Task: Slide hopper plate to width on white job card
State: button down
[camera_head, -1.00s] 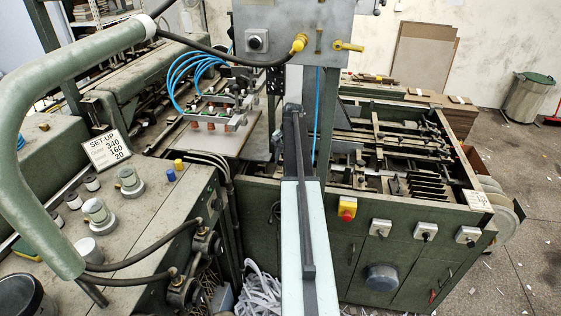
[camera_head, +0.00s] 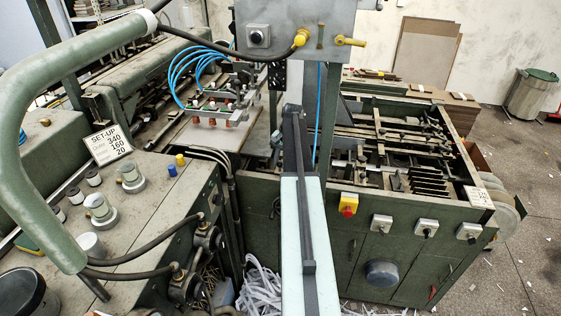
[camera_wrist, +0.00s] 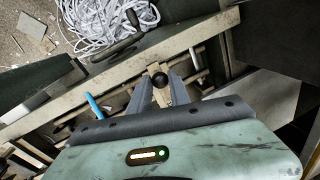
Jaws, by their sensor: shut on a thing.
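The white job card (camera_head: 109,144) leans on the green machine at left in the head view; it reads SET-UP, with 340, 160 and 20. In the wrist view my gripper (camera_wrist: 160,84) is shut on a black ball knob (camera_wrist: 160,80), with one finger on each side. A pale bar or bracket lies just behind the knob; how they join is unclear. I cannot make out the hopper plate for certain, nor any width scale. In the head view my arm reaches over the feeder, and my gripper's fingers are hidden there.
A grey control box (camera_head: 293,30) hangs close above my arm. A red and yellow stop button (camera_head: 348,205) and several switches line the front of the right-hand machine (camera_head: 415,265). White paper strips (camera_head: 262,288) pile on the floor. Open floor lies at right.

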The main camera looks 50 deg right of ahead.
jog(key=c, duration=1.2)
grip_release()
jog(key=shift+s+d, duration=0.15)
jog(key=shift+d, duration=0.05)
jog(key=shift+c, duration=0.2)
jog(key=shift+a, duration=0.1)
notch_tip(320, 180, up, 8)
jog(key=s+p, duration=0.1)
jog(key=p, duration=0.6)
jog(key=shift+s+d+f+p, duration=0.2)
jog(key=shift+d+p, duration=0.1)
jog(key=shift+p, duration=0.1)
